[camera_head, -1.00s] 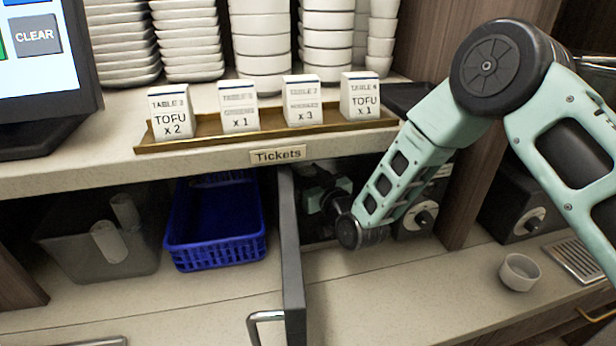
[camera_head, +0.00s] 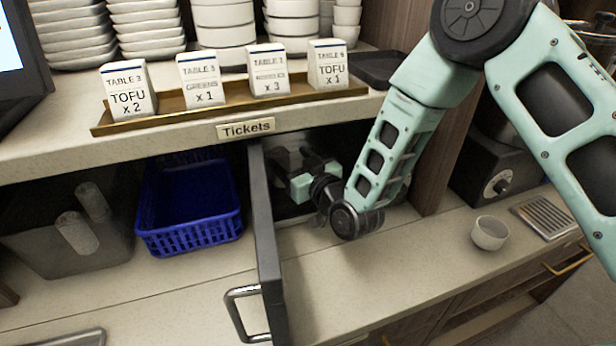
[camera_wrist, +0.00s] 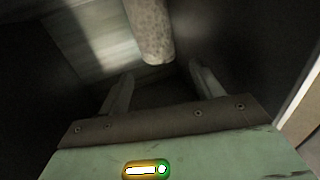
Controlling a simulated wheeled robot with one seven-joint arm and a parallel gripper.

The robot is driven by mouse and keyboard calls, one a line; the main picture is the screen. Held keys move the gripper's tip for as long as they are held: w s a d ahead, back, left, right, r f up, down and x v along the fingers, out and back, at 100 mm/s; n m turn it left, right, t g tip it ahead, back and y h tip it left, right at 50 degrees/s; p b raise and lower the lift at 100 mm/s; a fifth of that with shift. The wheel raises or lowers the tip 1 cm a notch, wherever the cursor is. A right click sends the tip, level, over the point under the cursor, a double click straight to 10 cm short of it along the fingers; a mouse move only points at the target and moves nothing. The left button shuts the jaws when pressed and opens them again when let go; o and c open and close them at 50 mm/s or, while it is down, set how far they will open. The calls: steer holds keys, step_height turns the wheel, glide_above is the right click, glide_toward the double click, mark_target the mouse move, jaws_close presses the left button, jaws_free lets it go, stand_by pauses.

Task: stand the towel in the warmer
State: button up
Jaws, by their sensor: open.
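The warmer is a dark box under the counter shelf, with its grey door (camera_head: 268,245) swung open toward me. My gripper is inside the warmer's opening; in the head view its pale green body shows and its fingers are lost in the dark. In the wrist view my gripper (camera_wrist: 160,82) has its two fingers apart with nothing between the tips. A pale speckled roll, seemingly the towel (camera_wrist: 150,28), lies just beyond the fingertips, apart from them. Its far end is out of frame, and I cannot tell whether it stands upright.
A grey bin (camera_head: 38,240) at left holds two pale rolls (camera_head: 78,234). A blue basket (camera_head: 190,235) stands between bin and door. Ticket blocks stand on a brass tray (camera_head: 110,128) above. A small white cup (camera_head: 490,233) and a dark appliance (camera_head: 475,175) are at right.

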steer(key=s+d+r+g+h, duration=0.1)
steer(key=s+d+g+h, duration=0.2)
steer(key=s, duration=0.8)
steer(key=s+d+r+g+h+b, duration=0.1)
steer(key=s+d+g, duration=0.5)
steer(key=s, duration=0.6)
steer(key=s+d+r+n+g+h, duration=0.1)
steer(key=s+d+r+g+h, duration=0.2)
steer(key=s, duration=0.8)
steer(key=d+g+h, duration=0.2)
steer(key=g, duration=0.1)
steer(key=shift+s+d, duration=0.15)
steer(key=shift+s, duration=0.25)
